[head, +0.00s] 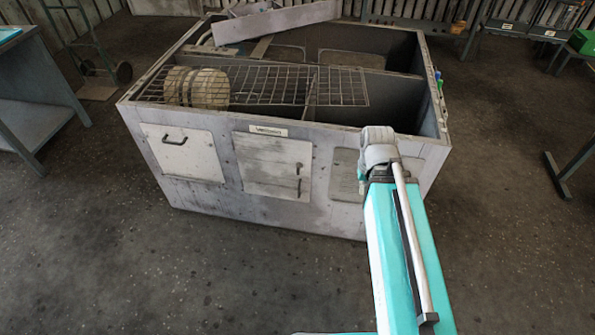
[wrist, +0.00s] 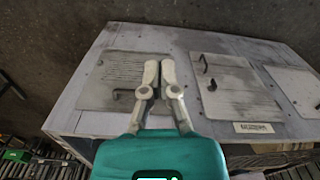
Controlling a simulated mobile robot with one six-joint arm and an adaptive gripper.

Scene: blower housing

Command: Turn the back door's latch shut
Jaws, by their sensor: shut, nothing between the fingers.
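The front of a grey metal blower housing (head: 205,200) carries doors and panels, and I cannot tell which is the back door. The middle door (head: 265,165) lies flush in the wall, with a small latch-like fitting (head: 298,168) and a dark handle (head: 298,186) at its right edge. In the wrist view the picture is turned over; that door (wrist: 230,85) shows with a fitting (wrist: 205,64) and a handle (wrist: 212,85). My gripper (wrist: 159,72) is shut and empty, in front of the panel beside it (wrist: 118,75), apart from the middle door's fittings. In the head view my wrist partly hides that panel (head: 345,178).
The left door (head: 182,152) has a black handle. The housing's top is open, with a wire grid (head: 270,85) and a beige ribbed roll (head: 195,87). A loose metal sheet (head: 275,20) lies across the back rim. The floor in front (head: 150,265) is clear.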

